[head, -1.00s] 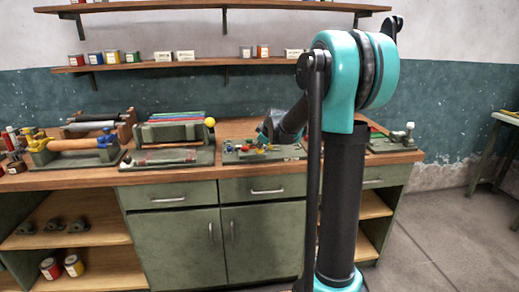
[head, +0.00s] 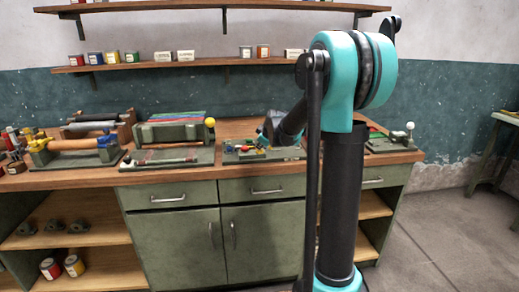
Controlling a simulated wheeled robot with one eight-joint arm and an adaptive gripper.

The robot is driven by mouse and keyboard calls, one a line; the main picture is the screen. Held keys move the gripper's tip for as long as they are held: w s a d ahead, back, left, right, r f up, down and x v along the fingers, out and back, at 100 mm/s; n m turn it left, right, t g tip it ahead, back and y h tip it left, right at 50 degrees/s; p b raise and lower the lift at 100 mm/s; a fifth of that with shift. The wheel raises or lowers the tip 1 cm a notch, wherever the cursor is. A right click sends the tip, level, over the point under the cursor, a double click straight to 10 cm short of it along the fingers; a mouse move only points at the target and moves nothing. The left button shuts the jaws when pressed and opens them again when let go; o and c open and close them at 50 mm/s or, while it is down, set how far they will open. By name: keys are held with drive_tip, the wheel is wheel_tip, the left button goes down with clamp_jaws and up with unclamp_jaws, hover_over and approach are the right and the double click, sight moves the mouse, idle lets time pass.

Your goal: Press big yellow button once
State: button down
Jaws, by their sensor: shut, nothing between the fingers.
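A green control panel (head: 285,154) with small coloured parts lies on the workbench, left of my arm's column. A small yellow part (head: 245,148) shows near its left end, beside red and blue parts. It is too small to tell for sure that this is the big yellow button. My gripper (head: 265,143) is low over the panel, pointing down at its coloured parts. It is shut and empty. It is small and partly merged with the parts behind it, so I cannot tell whether it touches one.
A green device with a yellow ball knob (head: 210,122) stands left of the panel. A roller device (head: 75,147) is farther left. Another small device (head: 390,140) is at the bench's right end. Shelves with tins (head: 112,57) hang above. The floor (head: 450,230) at right is clear.

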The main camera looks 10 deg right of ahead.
sight(260, 151)
drive_tip(key=shift+r, duration=1.25)
wheel_tip(260, 151, up, 5)
idle(0.6)
drive_tip(key=s+d+f+m+g, duration=0.1)
drive_tip(key=s+f+m, duration=0.2)
drive_tip(key=s+f, duration=0.4)
drive_tip(key=s+d+f+m+g+h, duration=0.1)
drive_tip(key=s+f+m, duration=0.3)
drive_tip(key=s, duration=1.6)
drive_tip(key=s+d+f+m+g, duration=0.2)
drive_tip(key=s+f+m, duration=0.2)
drive_tip(key=s+f, duration=0.7)
drive_tip(key=s, duration=0.2)
drive_tip(key=shift+s+f+g+h, duration=0.4)
